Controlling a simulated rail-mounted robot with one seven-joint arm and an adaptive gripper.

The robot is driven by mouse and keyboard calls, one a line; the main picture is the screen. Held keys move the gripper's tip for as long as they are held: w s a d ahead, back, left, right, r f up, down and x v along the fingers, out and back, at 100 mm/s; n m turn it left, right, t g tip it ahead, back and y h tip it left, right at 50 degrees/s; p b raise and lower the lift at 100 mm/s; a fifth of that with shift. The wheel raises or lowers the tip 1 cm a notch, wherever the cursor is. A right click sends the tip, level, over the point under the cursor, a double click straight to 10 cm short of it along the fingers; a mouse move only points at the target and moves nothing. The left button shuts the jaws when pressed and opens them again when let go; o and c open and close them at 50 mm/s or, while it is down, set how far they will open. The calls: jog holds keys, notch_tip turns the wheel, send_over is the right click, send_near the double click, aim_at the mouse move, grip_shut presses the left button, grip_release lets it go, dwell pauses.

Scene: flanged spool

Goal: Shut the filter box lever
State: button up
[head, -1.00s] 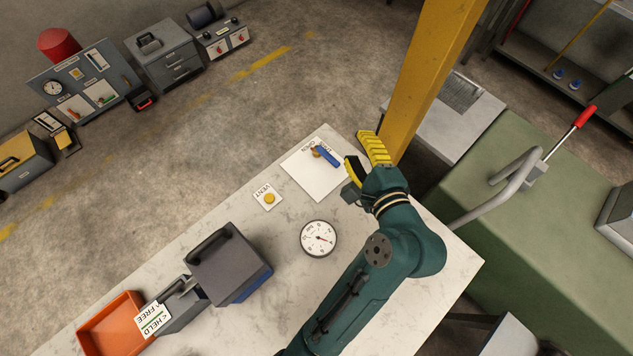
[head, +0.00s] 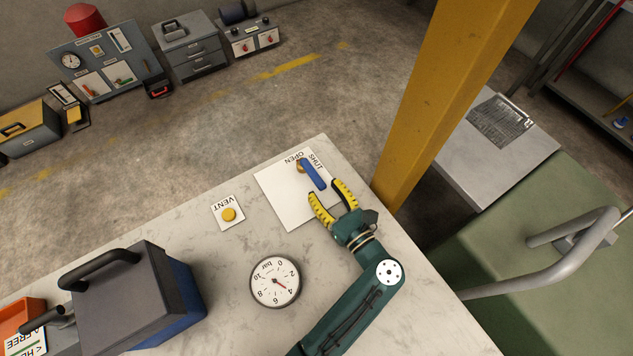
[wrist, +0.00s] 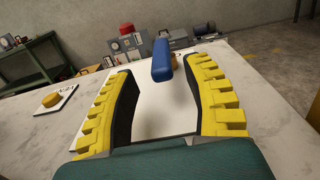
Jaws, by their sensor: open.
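The blue lever (head: 313,175) turns on a brass-coloured pivot (head: 300,166) on a white plate (head: 283,201) marked OPEN and SHUT. Its free end points toward my gripper (head: 328,200). My gripper is open, with its yellow ribbed fingers spread and nothing between them at the tips that I can see touching. In the wrist view the blue lever (wrist: 162,60) stands between the two fingers, near their far ends, apart from both.
A yellow VENT button (head: 229,214) sits on a small plate left of the lever. A round pressure gauge (head: 275,281) and a dark box with a handle (head: 135,300) stand nearer. A yellow post (head: 440,100) rises close on the right of my gripper.

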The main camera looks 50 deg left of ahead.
aim_at(316, 178)
jog(key=a, duration=0.2)
jog(key=w+a, duration=0.1)
jog(key=a, duration=0.1)
jog(key=shift+a+b, duration=0.2)
jog(key=shift+b, duration=0.15)
jog(key=shift+c, duration=0.4)
jog(key=shift+d, duration=0.1)
grip_shut()
